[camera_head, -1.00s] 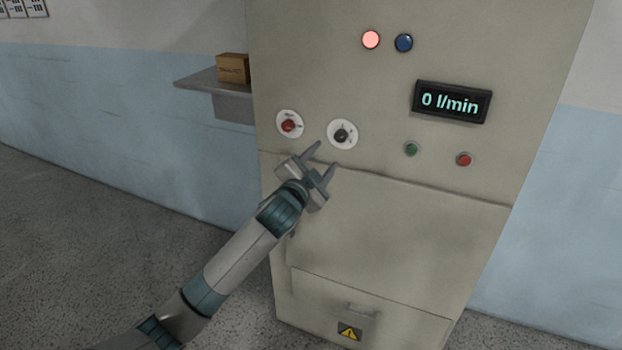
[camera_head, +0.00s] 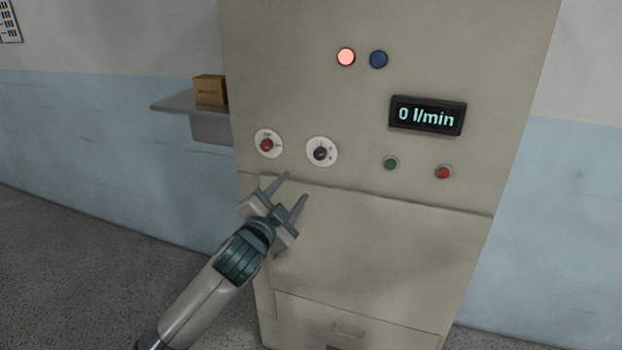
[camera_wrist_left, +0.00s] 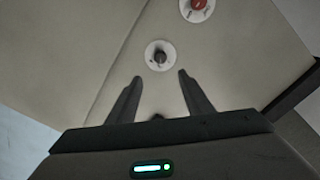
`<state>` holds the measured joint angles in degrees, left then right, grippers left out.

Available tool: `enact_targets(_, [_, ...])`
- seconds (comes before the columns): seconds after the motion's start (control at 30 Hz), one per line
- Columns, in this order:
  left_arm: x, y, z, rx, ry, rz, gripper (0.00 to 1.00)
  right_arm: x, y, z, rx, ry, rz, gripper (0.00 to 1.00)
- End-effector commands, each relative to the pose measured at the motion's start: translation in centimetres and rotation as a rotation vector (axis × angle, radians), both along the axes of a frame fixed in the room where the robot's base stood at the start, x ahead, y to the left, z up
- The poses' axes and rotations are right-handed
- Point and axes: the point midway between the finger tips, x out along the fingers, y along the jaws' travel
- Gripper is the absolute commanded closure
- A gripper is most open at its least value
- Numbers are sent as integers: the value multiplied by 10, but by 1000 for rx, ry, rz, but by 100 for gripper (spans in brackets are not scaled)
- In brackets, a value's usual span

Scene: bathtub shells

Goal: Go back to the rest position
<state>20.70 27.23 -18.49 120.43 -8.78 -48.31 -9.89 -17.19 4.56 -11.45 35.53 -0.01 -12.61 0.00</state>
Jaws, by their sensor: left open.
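My left gripper (camera_head: 288,190) is open and empty in front of the beige control cabinet (camera_head: 420,240), below two dials. The red dial (camera_head: 266,145) and the black dial (camera_head: 320,152) sit on round white plates. In the left wrist view the open fingers (camera_wrist_left: 157,92) point toward the black dial (camera_wrist_left: 160,56), with nothing between them. The red dial (camera_wrist_left: 199,4) shows at the top edge there. My right gripper is in neither view.
A lit red lamp (camera_head: 346,57) and a blue one (camera_head: 379,59) sit above a display (camera_head: 428,115) reading 0 l/min. Green (camera_head: 391,163) and red (camera_head: 443,172) buttons are below it. A shelf (camera_head: 182,103) with a cardboard box (camera_head: 210,90) juts out at left.

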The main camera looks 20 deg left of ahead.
Motion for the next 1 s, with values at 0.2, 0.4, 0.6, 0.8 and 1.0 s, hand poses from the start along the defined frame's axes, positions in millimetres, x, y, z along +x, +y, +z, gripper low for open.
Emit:
enact_targets(0.2, [2, 1, -7, -4, 11, 1, 54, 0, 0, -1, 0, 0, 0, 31])
enact_targets(0.4, [11, 7, -60, -29, 87, 17, 54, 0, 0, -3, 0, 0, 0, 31])
enact_targets(0.6, [16, 18, -168, -79, 235, 46, 54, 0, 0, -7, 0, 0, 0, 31])
enact_targets(0.8, [-2, 29, -293, -138, 402, 85, 54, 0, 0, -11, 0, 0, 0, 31])
enact_targets(1.0, [-43, 35, -414, -194, 564, 126, 54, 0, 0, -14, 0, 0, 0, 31])
